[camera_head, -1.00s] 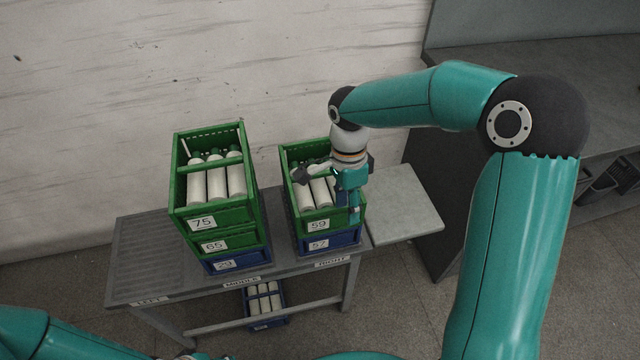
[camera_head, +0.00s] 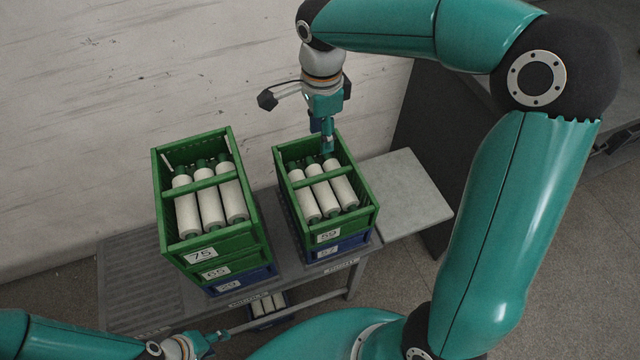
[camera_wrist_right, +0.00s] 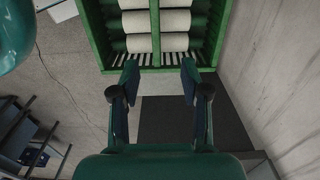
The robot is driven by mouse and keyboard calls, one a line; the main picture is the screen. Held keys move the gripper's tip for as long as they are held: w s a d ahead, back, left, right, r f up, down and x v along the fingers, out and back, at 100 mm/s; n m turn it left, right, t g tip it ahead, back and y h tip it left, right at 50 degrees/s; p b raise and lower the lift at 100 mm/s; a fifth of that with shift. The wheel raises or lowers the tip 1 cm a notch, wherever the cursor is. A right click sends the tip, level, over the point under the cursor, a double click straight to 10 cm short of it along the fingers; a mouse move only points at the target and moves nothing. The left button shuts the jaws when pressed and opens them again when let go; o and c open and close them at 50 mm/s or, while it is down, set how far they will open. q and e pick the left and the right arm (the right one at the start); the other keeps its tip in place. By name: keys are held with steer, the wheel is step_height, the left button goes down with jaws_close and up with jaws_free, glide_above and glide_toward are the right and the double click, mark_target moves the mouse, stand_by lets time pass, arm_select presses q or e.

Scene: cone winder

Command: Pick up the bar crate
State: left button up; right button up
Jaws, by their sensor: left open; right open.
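Two green crates with a bar across the top hold white cones. One, labelled 75 (camera_head: 215,247), tops the left stack; the other, labelled 59 (camera_head: 345,228), tops the right stack. I cannot tell which is the bar crate. My right gripper (camera_head: 327,145) is open and points down over the far side of crate 59. In the right wrist view, the open fingers (camera_wrist_right: 160,78) stand either side of the line of a crate's bar (camera_wrist_right: 155,35), with white cones beside it; contact cannot be told. My left gripper (camera_head: 218,338) is low, in front of the table, open.
A grey slatted table (camera_head: 130,270) bears both stacks, with a narrow gap between them. Lower crates are labelled 65 (camera_head: 217,271) and 57 (camera_head: 330,250). A light grey board (camera_head: 405,190) lies right of the right stack. A crate with cones (camera_head: 265,305) sits below the table.

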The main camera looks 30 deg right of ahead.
glide_above(322, 175)
steer(key=f, duration=0.8)
steer(key=shift+w+d+f, duration=0.2)
steer(key=shift+f, duration=0.05)
steer(key=shift+s+a+f, duration=0.1)
steer(key=shift+s+f, duration=0.05)
steer(key=shift+f, duration=1.4)
steer(key=shift+s+a+f, duration=0.1)
steer(key=shift+f, duration=1.4)
jaws_close()
steer(key=shift+r, duration=0.1)
